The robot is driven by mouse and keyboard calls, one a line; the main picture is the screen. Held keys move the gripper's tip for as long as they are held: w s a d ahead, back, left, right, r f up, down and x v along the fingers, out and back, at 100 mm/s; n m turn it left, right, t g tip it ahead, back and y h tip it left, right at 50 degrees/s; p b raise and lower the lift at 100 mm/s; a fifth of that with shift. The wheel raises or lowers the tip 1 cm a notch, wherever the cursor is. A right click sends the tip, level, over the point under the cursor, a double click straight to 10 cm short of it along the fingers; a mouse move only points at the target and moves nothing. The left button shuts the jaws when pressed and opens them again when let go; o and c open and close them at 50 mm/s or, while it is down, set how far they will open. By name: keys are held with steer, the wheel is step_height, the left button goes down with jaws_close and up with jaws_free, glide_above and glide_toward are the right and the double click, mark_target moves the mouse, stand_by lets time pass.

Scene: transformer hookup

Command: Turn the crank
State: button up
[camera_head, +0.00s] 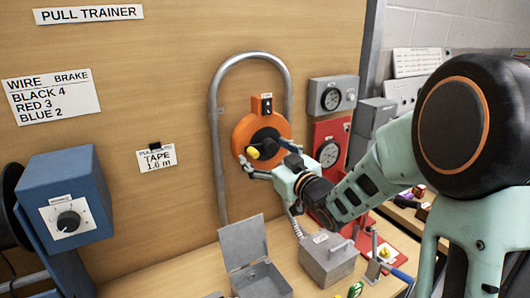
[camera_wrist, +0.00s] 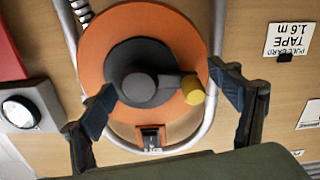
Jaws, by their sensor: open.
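The crank is a dark grey hub with a short arm (camera_wrist: 167,81) and a yellow knob (camera_wrist: 193,90). It sits on the face of a round orange wheel (camera_wrist: 95,45) on the wooden board. In the head view the yellow knob (camera_head: 253,153) shows at the lower left of the orange wheel (camera_head: 243,130). My gripper (camera_head: 267,155) is open in front of the lower part of the wheel. In the wrist view its two fingers (camera_wrist: 161,80) stand on either side of the hub and knob. The knob lies nearer the right finger, with no clear contact. Nothing is held.
A grey pipe (camera_head: 217,150) arches around the wheel. A small switch box (camera_head: 262,106) sits on top of the wheel. Gauge boxes (camera_head: 330,142) stand to the right. A blue box with a dial (camera_head: 85,180) is at left. Open and closed grey boxes (camera_head: 325,262) stand below.

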steer(key=c, duration=1.7)
